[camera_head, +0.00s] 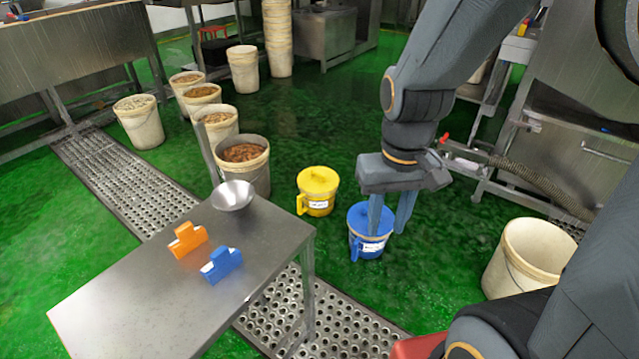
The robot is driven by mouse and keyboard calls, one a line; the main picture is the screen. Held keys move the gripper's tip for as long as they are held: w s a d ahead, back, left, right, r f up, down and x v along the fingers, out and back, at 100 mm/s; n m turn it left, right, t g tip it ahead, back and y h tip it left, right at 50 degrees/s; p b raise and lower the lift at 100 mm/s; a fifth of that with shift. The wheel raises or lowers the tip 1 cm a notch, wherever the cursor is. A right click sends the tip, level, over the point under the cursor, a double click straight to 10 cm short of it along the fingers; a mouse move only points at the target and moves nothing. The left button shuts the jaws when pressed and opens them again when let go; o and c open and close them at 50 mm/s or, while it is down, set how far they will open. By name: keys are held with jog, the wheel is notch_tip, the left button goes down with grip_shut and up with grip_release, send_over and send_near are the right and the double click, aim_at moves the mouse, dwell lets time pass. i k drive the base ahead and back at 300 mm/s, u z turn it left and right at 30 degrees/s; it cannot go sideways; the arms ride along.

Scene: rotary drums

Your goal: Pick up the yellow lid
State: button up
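The yellow lid (318,179) sits on top of a small yellow bucket (319,208) on the green floor, right of the metal table. A raised grip stands on the lid. My gripper (388,231) points down to the right of the yellow bucket. I see nothing held between the fingers. Whether they touch the blue bucket cannot be told from this view. My gripper is apart from the yellow lid, whose top is uncovered.
A metal table (130,300) holds an orange clip-like object (188,239), a blue one (222,264) and a metal bowl (233,196). Filled white buckets (255,178) stand behind it. Another white bucket (500,275) stands at right. Green floor is clear behind the yellow bucket.

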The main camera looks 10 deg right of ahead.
aim_at(316, 180)
jog(key=z, duration=0.7)
jog(key=i, duration=1.7)
jog(key=u, duration=0.7)
